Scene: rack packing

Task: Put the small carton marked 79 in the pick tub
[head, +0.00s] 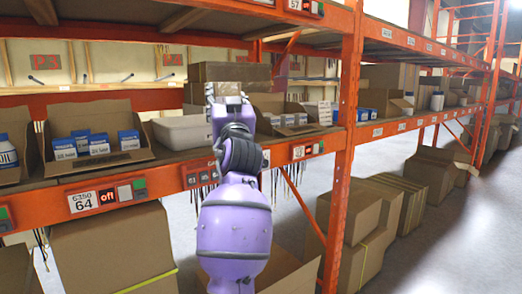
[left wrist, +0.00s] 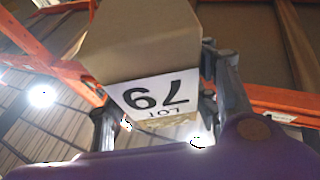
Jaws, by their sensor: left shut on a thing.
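The small brown carton marked LOT 79 (left wrist: 140,42) fills the upper middle of the left wrist view, its white label upside down there. My left gripper (left wrist: 160,112) is shut on it, with a finger on each side. In the head view the left gripper (head: 227,97) is up in front of the shelf, and the carton is hard to tell from the brown boxes behind. A low whitish tub (head: 178,133), which looks like the pick tub, sits on the shelf just left of the gripper. Its inside is mostly hidden. My right gripper is not in view.
An open carton with small blue boxes (head: 98,144) stands left of the tub. Another open carton (head: 284,118) stands right of my arm. The orange shelf beam (head: 165,181) runs below, an upright (head: 347,130) stands right, and an upper shelf is overhead.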

